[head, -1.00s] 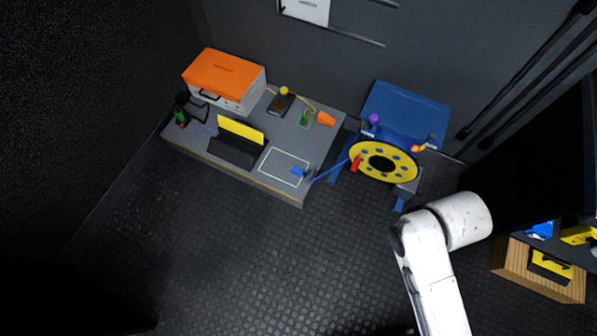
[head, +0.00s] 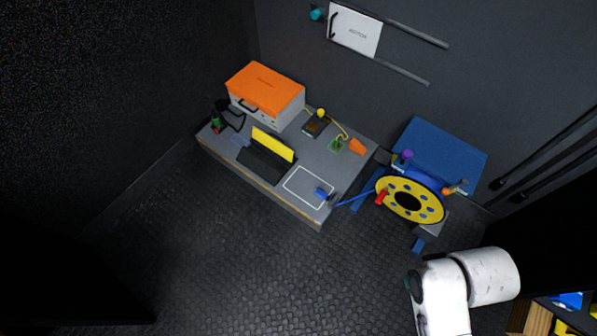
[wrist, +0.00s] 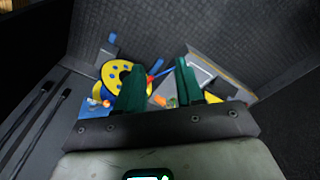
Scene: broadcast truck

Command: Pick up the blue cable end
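The blue cable end (head: 321,193) lies on the grey bench (head: 220,150), at the right side of a white outlined rectangle (head: 307,187). A blue cable (head: 355,198) runs from it to the yellow and blue cable reel (head: 409,201) standing to the right of the bench. In the wrist view my gripper (wrist: 159,80) has two green fingers spread apart with nothing between them. The reel (wrist: 112,78) shows beyond the left finger and the blue cable (wrist: 158,68) between the fingers. In the head view only my white arm shows, right of the bench; the fingers are out of that view.
An orange-lidded case (head: 265,90), a yellow and black holder (head: 270,152), an orange cup (head: 358,147) and small items are on the bench. A blue case (head: 440,150) stands behind the reel. Dark floor in front of the bench is clear.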

